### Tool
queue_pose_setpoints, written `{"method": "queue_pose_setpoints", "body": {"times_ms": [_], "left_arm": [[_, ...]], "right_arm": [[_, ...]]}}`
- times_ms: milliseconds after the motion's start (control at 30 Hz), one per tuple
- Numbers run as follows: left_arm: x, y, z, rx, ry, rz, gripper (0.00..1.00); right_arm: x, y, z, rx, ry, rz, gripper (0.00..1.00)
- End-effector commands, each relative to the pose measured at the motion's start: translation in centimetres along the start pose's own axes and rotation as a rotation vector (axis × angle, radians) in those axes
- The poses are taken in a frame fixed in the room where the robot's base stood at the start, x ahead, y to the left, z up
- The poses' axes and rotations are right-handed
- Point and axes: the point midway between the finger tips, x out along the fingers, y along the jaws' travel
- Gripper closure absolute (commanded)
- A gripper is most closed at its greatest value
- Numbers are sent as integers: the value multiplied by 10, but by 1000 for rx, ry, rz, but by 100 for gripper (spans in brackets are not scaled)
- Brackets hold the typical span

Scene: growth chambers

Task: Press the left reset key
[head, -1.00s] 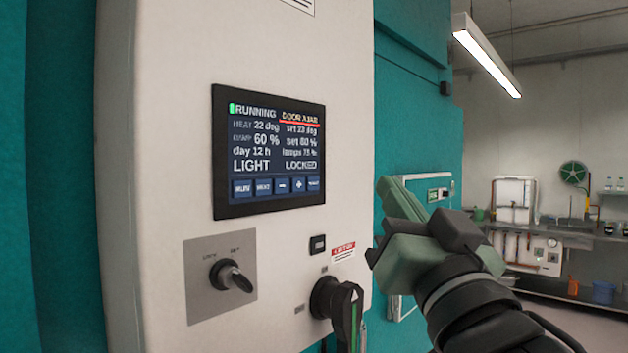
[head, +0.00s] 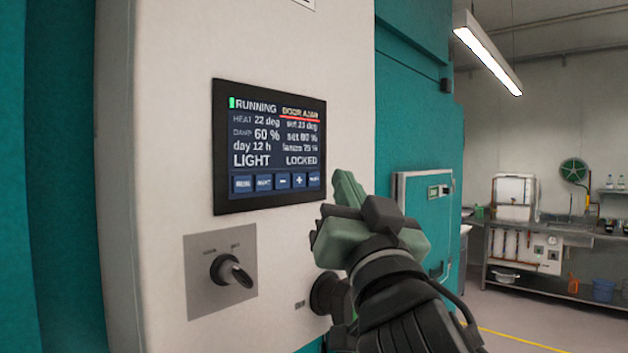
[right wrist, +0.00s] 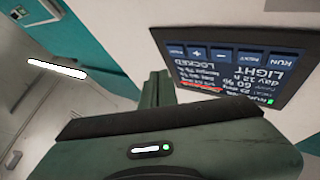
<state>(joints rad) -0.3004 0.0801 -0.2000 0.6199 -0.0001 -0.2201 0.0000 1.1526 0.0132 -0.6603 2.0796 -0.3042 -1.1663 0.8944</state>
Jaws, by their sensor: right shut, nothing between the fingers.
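A dark control screen (head: 268,146) on the pale cabinet front reads RUNNING and DOOR AJAR, with a row of blue keys along its bottom. The rightmost key (head: 314,180) has a label too small to read surely; I cannot tell which key is the reset key. My right gripper (head: 346,188) is shut and empty, just right of the screen's lower right corner, apart from the keys. In the right wrist view its closed fingers (right wrist: 157,89) point toward the panel, and the screen (right wrist: 235,62) appears upside down. My left gripper is not in view.
A key switch (head: 231,270) on a grey plate sits below the screen. A black rotary handle (head: 326,294) is partly hidden behind my right arm. A teal wall and a small panel box (head: 425,215) stand to the right. A bench (head: 560,238) lies far back.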

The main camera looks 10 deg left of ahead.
Motion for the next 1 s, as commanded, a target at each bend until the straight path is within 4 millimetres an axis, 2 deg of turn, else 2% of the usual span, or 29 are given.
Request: {"method": "queue_pose_setpoints", "body": {"times_ms": [300,1000], "left_arm": [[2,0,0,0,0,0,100],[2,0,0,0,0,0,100]], "right_arm": [[12,-9,10,-1,-1,0,100],[12,-9,9,-1,0,0,100]]}}
